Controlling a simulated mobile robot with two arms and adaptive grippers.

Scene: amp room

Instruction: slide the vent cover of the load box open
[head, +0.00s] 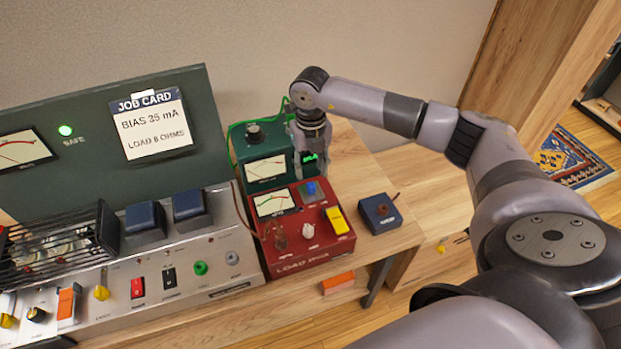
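The red load box (292,262) stands on the wooden bench, with a meter (273,203), a white knob (308,231) and a yellow part (337,221) on its top. A small grey plate with a blue part (311,188) is at its back right. I cannot tell for certain which part is the vent cover. My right gripper (311,172) points down just behind that grey plate, beside the green box. Its fingertips are too small and dark to tell whether they are open or touch anything. My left gripper is not in view.
A green meter box (262,146) stands behind the load box. A small blue box (380,214) with a lead is to its right. The large amplifier chassis (190,262) fills the left, with the job card panel (90,140) behind. Bare bench (352,163) shows behind the blue box.

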